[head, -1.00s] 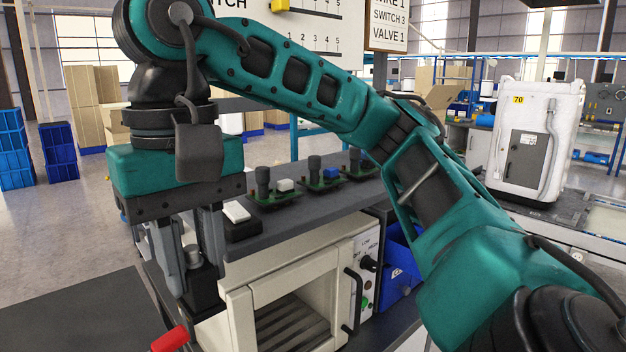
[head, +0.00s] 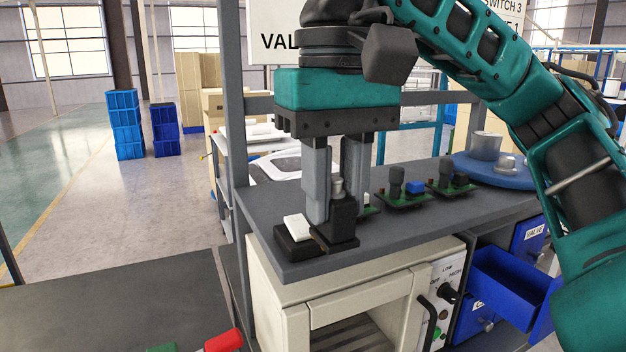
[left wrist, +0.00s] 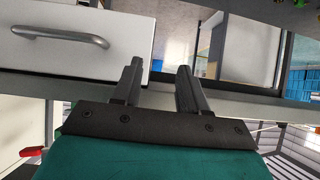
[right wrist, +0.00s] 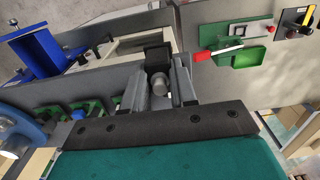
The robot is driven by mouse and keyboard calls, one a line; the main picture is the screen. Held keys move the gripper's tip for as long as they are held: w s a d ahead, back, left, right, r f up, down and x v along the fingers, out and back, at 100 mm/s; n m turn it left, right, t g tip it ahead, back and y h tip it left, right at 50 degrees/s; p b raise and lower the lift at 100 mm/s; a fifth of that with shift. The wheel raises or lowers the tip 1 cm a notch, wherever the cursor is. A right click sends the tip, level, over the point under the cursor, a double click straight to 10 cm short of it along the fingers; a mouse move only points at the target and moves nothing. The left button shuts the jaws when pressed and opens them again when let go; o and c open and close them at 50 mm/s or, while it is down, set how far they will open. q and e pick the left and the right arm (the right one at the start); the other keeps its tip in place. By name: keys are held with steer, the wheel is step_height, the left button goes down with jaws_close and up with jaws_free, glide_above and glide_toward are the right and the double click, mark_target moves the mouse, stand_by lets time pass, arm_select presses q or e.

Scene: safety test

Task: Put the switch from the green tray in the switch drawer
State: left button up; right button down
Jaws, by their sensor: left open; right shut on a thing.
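My right gripper (head: 333,215) is shut on a black block with a silver knob (head: 341,208), at the near left part of the grey bench top. The held block also shows between the fingers in the right wrist view (right wrist: 158,62). I cannot tell for sure whether it is the switch. My left gripper (left wrist: 158,80) is open and empty, near a white drawer with a metal handle.
A black block with a white top (head: 296,232) stands beside the held block. Circuit boards (head: 402,197) and a blue round plate (head: 490,172) stand farther along the bench. A beige oven (head: 350,300) is below. A blue drawer labelled VALVE (head: 528,238) is at right.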

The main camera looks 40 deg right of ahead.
steer(key=w+d, duration=0.1)
steer(key=w, duration=0.3)
steer(key=w+d, duration=0.1)
steer(key=w, duration=0.3)
steer(key=w+d, duration=0.1)
steer(key=w, duration=0.3)
steer(key=shift+p, duration=0.3)
steer(key=shift+w+f, duration=0.15)
steer(key=shift+f, duration=1.65)
steer(key=shift+f, duration=0.15)
steer(key=c, duration=0.9)
jaws_free()
